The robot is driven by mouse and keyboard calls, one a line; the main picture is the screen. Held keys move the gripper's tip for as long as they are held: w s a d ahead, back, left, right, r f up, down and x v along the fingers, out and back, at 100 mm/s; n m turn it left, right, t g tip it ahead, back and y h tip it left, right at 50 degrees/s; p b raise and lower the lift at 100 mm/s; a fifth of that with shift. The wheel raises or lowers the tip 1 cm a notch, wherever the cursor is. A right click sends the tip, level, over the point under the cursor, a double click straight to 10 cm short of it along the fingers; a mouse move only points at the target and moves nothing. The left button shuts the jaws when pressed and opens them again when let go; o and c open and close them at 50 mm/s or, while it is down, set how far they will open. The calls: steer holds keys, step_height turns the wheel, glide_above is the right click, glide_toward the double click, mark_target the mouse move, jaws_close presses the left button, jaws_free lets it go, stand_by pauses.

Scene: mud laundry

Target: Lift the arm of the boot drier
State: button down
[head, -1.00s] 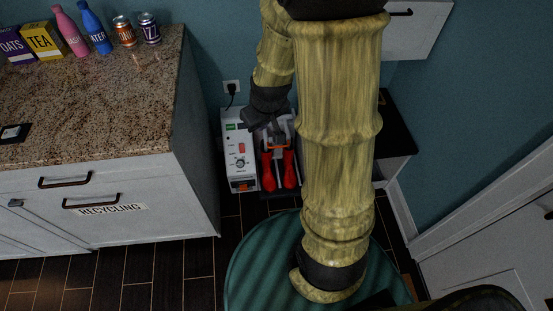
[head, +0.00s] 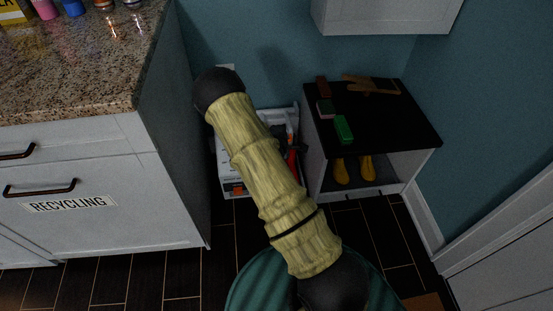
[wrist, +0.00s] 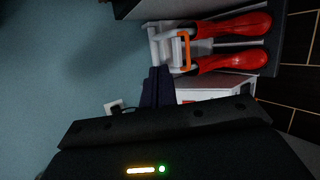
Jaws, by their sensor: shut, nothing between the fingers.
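The boot drier (head: 233,188) is a white unit on the floor by the wall, mostly hidden behind my arm in the head view. The wrist view shows its white body (wrist: 215,95), two red boots (wrist: 238,25) side by side and a pale arm with an orange handle (wrist: 186,52) by the boot tops. My gripper (wrist: 157,74) shows in the wrist view as dark fingers, shut and empty. They appear beside the drier, left of and below the handle in that picture. I cannot tell whether they touch it.
A granite-topped counter (head: 75,70) with a recycling drawer stands left of the drier. A black-topped shelf (head: 375,125) with brushes, a green block (head: 344,129) and yellow boots (head: 353,169) stands right. A white wall cabinet (head: 385,15) hangs above. Dark tiled floor lies in front.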

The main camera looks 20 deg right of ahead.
step_height(320, 180, down, 27)
steer(key=w+n+t+y+b, duration=0.2)
steer(key=n+t+b, duration=0.6)
steer(key=n+b, duration=1)
steer(key=shift+w+d+n+t, duration=0.3)
steer(key=shift+d+n, duration=0.05)
steer(key=shift+n, duration=0.15)
steer(key=w+d+r+b, duration=0.3)
steer(key=w+b, duration=0.4)
steer(key=w, duration=0.3)
steer(key=shift+w+r, duration=0.2)
steer(key=shift+r, duration=0.45)
steer(key=shift+r, duration=0.15)
